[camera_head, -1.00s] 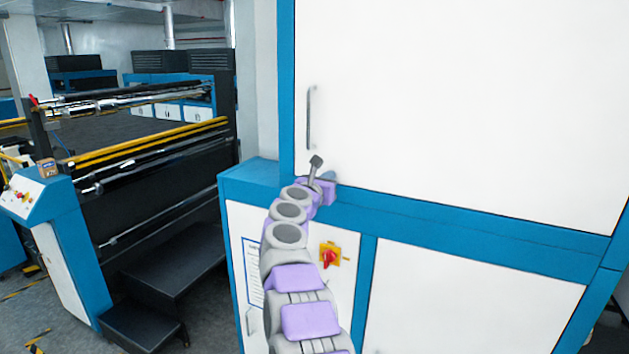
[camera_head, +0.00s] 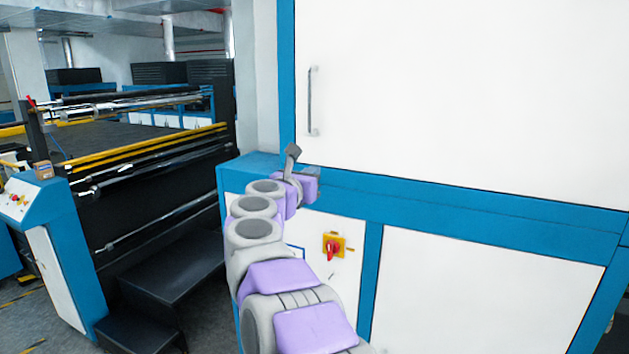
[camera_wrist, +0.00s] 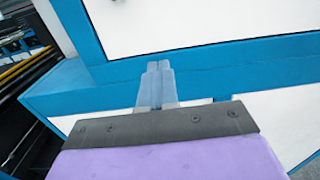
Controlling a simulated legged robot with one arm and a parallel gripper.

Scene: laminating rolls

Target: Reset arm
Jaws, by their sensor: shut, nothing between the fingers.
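My gripper (camera_head: 292,153) is at the end of my grey and purple arm, in front of the blue frame of a tall white cabinet. In the wrist view its two fingers (camera_wrist: 159,68) lie side by side, shut, with nothing between them. Behind them is the blue band between the upper and lower white panels. In the head view the arm reaches up from the bottom middle, and the gripper is below and left of the cabinet's door handle (camera_head: 312,101), apart from it.
The white cabinet door (camera_head: 460,90) fills the right side. A red rotary switch on a yellow plate (camera_head: 334,246) is on the lower panel, right of my arm. At the left stand a roller machine with yellow bars (camera_head: 150,147), black steps (camera_head: 172,272) and a control console (camera_head: 45,205).

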